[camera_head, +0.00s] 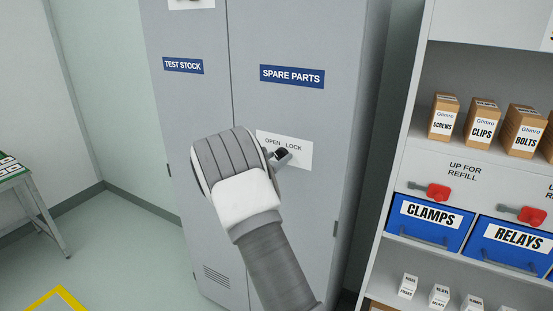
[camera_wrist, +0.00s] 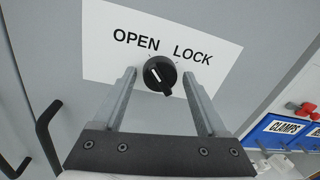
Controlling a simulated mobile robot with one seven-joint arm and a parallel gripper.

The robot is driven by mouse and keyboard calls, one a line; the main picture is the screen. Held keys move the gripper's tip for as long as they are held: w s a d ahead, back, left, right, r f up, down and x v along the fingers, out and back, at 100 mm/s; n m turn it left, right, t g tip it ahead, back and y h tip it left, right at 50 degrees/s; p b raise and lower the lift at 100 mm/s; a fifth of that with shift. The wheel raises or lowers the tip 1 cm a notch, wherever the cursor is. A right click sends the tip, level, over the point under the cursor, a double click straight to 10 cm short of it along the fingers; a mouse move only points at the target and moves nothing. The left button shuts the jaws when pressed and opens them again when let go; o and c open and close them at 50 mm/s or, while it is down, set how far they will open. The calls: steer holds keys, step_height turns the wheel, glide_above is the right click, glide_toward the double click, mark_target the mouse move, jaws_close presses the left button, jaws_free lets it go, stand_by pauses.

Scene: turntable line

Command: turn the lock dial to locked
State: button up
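The lock dial (camera_wrist: 160,74) is a round black knob on a white plate (camera_wrist: 105,40) printed OPEN and LOCK. Its white pointer mark leans up and left, toward the OPEN side. My gripper (camera_wrist: 158,86) is open, with one finger on each side of the dial and visible gaps between the fingers and the knob. I cannot tell how deep the fingertips reach along the knob. In the head view the plate (camera_head: 299,152) is on the right door of the grey cabinet (camera_head: 290,115), and my gripper (camera_head: 281,157) is in front of it, partly hiding the dial.
Dark door handles (camera_wrist: 48,130) are at the left in the wrist view. To the right of the cabinet stands a shelf with cartons (camera_head: 482,122), blue bins (camera_head: 425,222) and red handles (camera_head: 436,191).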

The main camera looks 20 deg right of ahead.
jaws_close()
